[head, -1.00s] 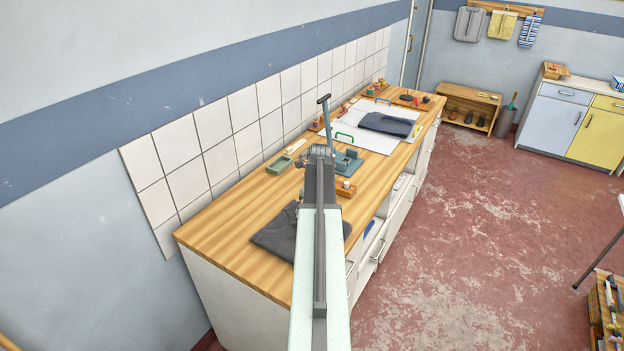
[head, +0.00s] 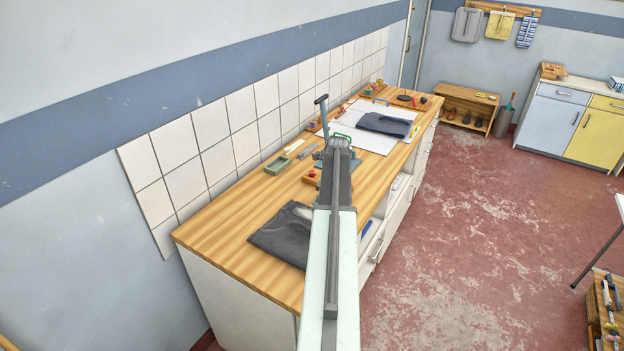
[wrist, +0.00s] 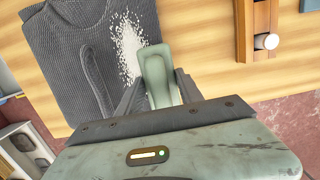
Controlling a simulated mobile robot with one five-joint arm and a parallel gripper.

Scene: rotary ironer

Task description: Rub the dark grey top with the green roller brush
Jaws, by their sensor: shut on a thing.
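The dark grey top (head: 278,238) lies on the near end of the wooden counter, left of my arm. In the wrist view the ribbed top (wrist: 85,60) fills the upper left and carries a speckled white patch (wrist: 128,48). My gripper (wrist: 158,90) is shut on a pale grey-green piece, which I take as the green roller brush (wrist: 155,68). It is by the top's edge, beside the white patch; I cannot tell if it touches the cloth. In the head view the fingertips and the brush are hidden behind my arm.
A wooden holder with a white-capped item (wrist: 266,41) stands right of my gripper. A green tray (head: 278,165) sits near the tiled wall. A T-topped post (head: 322,112) rises beyond my arm. Farther back, a folded dark cloth (head: 384,124) lies on a white board.

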